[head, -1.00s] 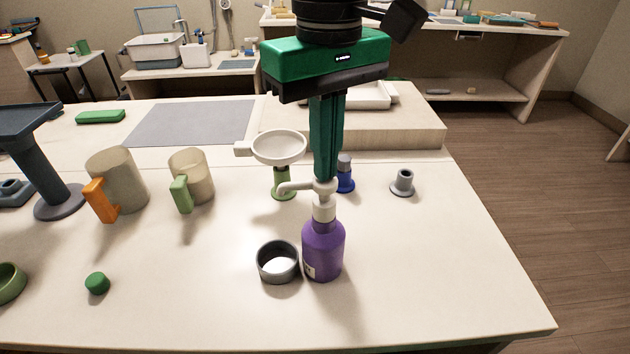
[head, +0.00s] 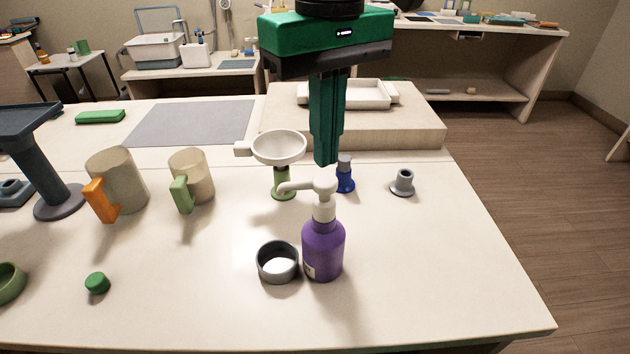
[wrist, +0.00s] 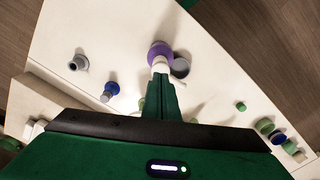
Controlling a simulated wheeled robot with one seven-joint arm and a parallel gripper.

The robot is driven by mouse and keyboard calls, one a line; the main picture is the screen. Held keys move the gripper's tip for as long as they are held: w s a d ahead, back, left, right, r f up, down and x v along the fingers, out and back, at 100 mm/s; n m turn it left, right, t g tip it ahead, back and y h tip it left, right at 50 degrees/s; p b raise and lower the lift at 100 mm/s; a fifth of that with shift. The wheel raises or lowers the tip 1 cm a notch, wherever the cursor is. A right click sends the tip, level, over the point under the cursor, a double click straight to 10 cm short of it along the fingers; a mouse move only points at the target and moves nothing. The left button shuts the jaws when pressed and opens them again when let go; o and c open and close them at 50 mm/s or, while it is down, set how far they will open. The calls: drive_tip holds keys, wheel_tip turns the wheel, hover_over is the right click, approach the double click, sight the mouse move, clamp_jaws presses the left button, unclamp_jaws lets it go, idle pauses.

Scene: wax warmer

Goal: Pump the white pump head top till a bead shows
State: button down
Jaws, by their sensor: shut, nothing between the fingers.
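A purple bottle (head: 323,250) stands upright on the table, with a white pump head (head: 324,187) whose spout points left. A small dark grey cup (head: 278,262) with a pale inside stands just left of the bottle, below and in front of the spout tip. My gripper (head: 326,160) is shut and empty, pointing down, with its fingertips just above the pump head. In the wrist view the fingers partly cover the pump head (wrist: 160,66), and the purple bottle (wrist: 158,48) shows beyond them. I cannot see a bead at the spout.
A white dish on a green stand (head: 280,148), a blue bottle (head: 345,175) and a grey flanged piece (head: 402,183) stand behind the bottle. Two mugs (head: 120,175) and a green cap (head: 97,283) are at left. The front right of the table is clear.

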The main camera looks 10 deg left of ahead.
sight(325, 178)
wheel_tip(325, 178, up, 5)
drive_tip(key=shift+f, duration=0.2)
idle(0.3)
drive_tip(key=w+d+f+m, duration=0.3)
drive_tip(key=d+f, duration=0.1)
drive_tip(key=d, duration=0.5)
drive_tip(key=w+d+f+m, duration=0.2)
drive_tip(key=d+f, duration=0.1)
drive_tip(key=d, duration=0.7)
drive_tip(key=w+d+f+m, duration=0.3)
drive_tip(key=d+f, duration=0.1)
drive_tip(key=d, duration=0.5)
drive_tip(key=s+d+f+m, duration=0.3)
drive_tip(key=s+d+f, duration=0.3)
drive_tip(key=d, duration=0.3)
drive_tip(key=s+d+f+m, duration=0.4)
drive_tip(key=s+d+f, duration=0.3)
drive_tip(key=s+d, duration=0.2)
drive_tip(key=shift+d, duration=0.55)
